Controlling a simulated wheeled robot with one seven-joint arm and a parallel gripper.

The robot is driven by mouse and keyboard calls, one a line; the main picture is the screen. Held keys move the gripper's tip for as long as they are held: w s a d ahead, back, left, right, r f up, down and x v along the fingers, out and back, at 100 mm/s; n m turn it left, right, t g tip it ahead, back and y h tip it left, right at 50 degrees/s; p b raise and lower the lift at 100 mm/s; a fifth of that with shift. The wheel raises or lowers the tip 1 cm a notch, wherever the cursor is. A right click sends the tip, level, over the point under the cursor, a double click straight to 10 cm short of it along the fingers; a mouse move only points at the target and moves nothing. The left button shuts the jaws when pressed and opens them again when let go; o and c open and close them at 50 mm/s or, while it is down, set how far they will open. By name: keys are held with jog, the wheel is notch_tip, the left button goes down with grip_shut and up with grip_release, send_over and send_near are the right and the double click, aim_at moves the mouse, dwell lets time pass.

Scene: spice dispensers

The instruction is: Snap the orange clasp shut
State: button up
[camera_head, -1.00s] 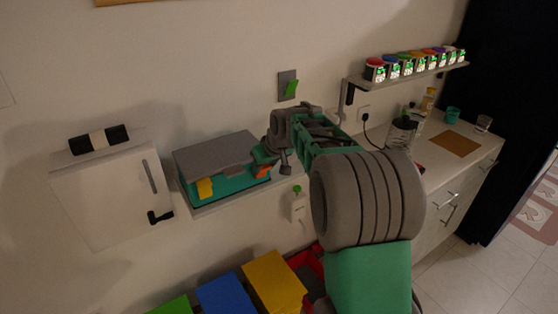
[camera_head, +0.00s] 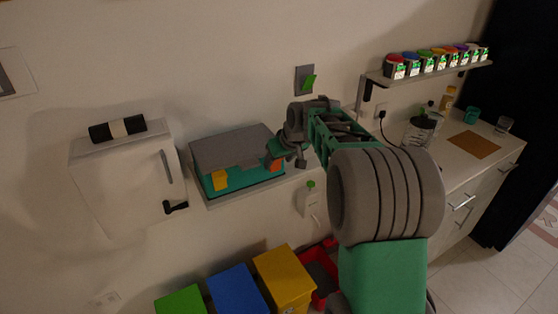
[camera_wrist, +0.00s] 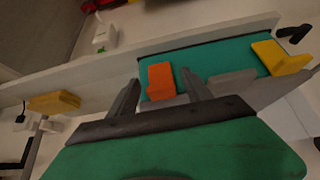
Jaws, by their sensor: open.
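The teal box (camera_head: 243,184) with a grey lid (camera_head: 232,147) sits on a wall shelf. The orange clasp (camera_head: 277,165) is at the right of its front face, partly behind my gripper (camera_head: 287,155). In the wrist view, the orange clasp (camera_wrist: 161,81) shows in the gap between the two fingers of my gripper (camera_wrist: 161,82), which are spread and hold nothing. I cannot tell whether a finger touches it. The yellow clasp (camera_head: 220,180) is at the left of the front face and also shows in the wrist view (camera_wrist: 281,58).
A white cabinet (camera_head: 125,178) with a dark handle is left of the box. A small white dispenser (camera_head: 312,203) with a green top is below right. Green, blue and yellow bins (camera_head: 284,276) stand below. A counter (camera_head: 490,160) and a jar shelf (camera_head: 425,76) are at right.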

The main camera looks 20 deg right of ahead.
jog(key=b+v, duration=0.1)
jog(key=v, duration=0.6)
jog(key=shift+s+r+b, duration=0.2)
jog(key=shift+r+b, duration=0.05)
jog(key=shift+b, duration=0.05)
jog(key=s+d+f+m+g, duration=0.1)
jog(key=s+f+m+g, duration=0.3)
jog(key=s+f, duration=1)
jog(key=s+a+h, duration=0.2)
jog(key=s+a, duration=0.3)
jog(key=s, duration=0.8)
jog(key=a+r+n+t, duration=0.2)
jog(key=a+r, duration=0.2)
jog(key=r, duration=0.1)
jog(key=shift+w+y, duration=0.2)
jog(key=shift+y, duration=0.2)
